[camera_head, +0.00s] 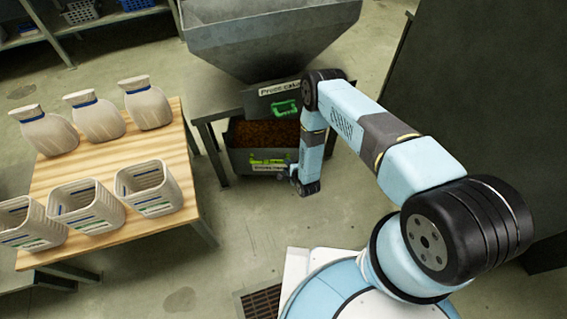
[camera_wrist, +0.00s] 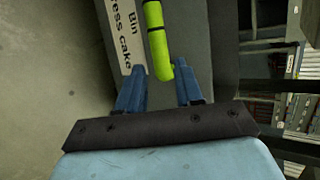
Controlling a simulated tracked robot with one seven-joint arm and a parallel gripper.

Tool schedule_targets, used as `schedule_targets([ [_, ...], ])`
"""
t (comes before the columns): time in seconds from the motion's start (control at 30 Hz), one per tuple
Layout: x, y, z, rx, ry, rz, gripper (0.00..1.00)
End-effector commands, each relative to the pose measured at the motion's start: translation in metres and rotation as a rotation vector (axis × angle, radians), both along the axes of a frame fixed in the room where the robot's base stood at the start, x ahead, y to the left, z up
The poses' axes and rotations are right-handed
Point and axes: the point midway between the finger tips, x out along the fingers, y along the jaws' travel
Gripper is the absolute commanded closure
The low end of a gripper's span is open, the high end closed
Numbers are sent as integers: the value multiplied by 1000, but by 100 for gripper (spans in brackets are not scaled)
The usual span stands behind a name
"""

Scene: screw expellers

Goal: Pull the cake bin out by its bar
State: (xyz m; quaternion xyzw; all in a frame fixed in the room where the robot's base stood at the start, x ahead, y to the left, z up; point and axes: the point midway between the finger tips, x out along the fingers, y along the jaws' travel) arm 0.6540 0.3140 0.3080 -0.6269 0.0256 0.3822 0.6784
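The cake bin (camera_head: 237,160) is a grey box under the machine, filled with brown crumbly cake. A bright green bar (camera_head: 266,161) runs across its front, above a white label. The wrist view shows the bin's grey front and its "Bin Press cake" label (camera_wrist: 127,38), with the green bar (camera_wrist: 157,35) beside it. My gripper (camera_wrist: 160,84) is open, its two blue fingers apart. The bar's near end shows between the fingertips; I cannot tell whether they touch it. In the head view my gripper (camera_head: 296,177) is at the bin's right front, partly hidden by my wrist.
A steel hopper (camera_head: 265,35) stands above the bin, with a smaller green handle (camera_head: 284,108) below it. A wooden table (camera_head: 110,165) with several white jugs and open baskets is at the left. A dark cabinet (camera_head: 470,90) stands at the right. The floor before the bin is clear.

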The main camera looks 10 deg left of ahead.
Motion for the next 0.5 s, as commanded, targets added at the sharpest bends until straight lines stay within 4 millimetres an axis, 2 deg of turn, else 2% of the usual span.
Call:
schedule_targets([
  [0.2, 23, 17, -17, 0, -2, 2, 64],
  [0.5, 39, 27, -28, 1, 0, 1, 64],
])
